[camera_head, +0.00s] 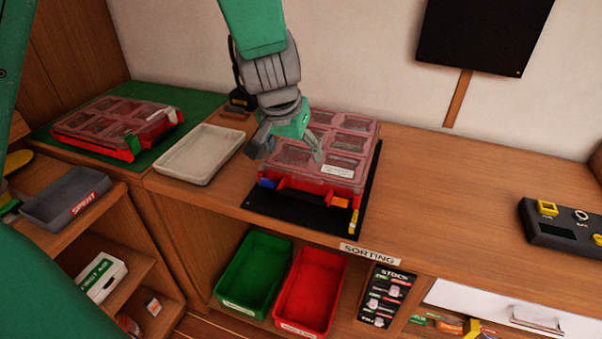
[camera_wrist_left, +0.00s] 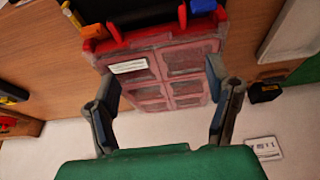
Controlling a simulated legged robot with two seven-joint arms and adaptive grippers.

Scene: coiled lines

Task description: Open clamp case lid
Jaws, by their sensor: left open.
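A red case (camera_head: 330,150) with a clear, compartmented lid lies on a black mat (camera_head: 282,212) on the bench, lid down. It has a white label, and its front edge carries a blue latch (camera_head: 267,183) and an orange latch (camera_head: 340,202). My left gripper (camera_head: 290,147) is open and empty above the lid's left part, hiding some of it. In the left wrist view the lid (camera_wrist_left: 170,72) shows between the spread fingers, with the orange latch (camera_wrist_left: 95,31) and blue latch (camera_wrist_left: 203,6) beyond. I cannot tell whether the fingers touch the lid. My right gripper is not in view.
A similar red case (camera_head: 115,128) lies on a green mat at the left. A pale tray (camera_head: 200,153) stands between the two cases. Green (camera_head: 252,275) and red (camera_head: 310,292) bins sit below the bench. The bench top is clear right of the case, up to a dark control box (camera_head: 560,228).

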